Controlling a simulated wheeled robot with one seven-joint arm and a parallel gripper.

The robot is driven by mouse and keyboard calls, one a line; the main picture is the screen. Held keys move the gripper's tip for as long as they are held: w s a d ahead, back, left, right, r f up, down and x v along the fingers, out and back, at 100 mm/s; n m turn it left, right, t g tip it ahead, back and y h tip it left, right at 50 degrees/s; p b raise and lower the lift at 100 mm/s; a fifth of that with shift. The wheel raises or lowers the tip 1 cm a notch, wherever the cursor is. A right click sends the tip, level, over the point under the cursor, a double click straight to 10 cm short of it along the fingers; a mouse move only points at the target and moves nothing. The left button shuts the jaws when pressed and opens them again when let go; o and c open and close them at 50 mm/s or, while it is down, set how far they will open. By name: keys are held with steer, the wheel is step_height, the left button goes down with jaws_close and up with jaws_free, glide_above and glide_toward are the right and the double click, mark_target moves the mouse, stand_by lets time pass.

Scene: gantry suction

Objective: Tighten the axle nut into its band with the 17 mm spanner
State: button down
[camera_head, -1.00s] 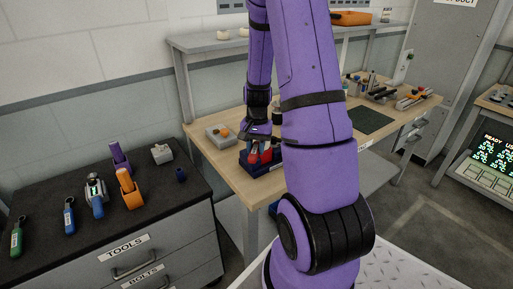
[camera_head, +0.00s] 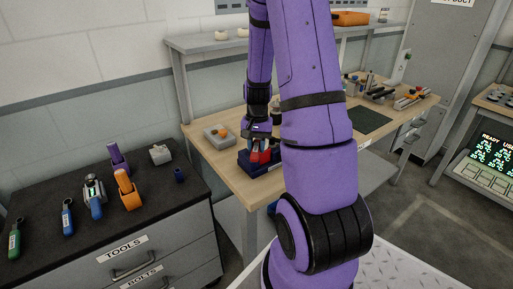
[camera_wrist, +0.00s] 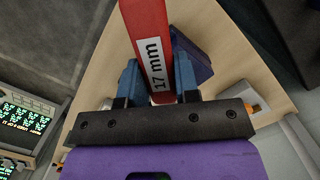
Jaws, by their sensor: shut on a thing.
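The red spanner with a "17 mm" label (camera_wrist: 146,40) is held between the blue fingers of my gripper (camera_wrist: 159,85) in the wrist view. In the head view my gripper (camera_head: 262,146) is low at the left end of the wooden workbench, with red showing at its fingers. A dark blue block (camera_head: 245,160) sits on the bench there, right under and beside the gripper. It also shows behind the spanner in the wrist view (camera_wrist: 201,57). The axle nut and its band cannot be made out; the spanner's working end is out of the wrist view.
A grey box with an orange button (camera_head: 218,137) stands on the bench just left of my gripper. A black-topped tool cabinet (camera_head: 60,190) at left holds several tools, including green and blue-handled ones and an orange one (camera_head: 127,190). A green mat (camera_head: 370,121) lies farther right on the bench.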

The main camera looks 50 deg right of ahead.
steer(key=shift+r, duration=2.65)
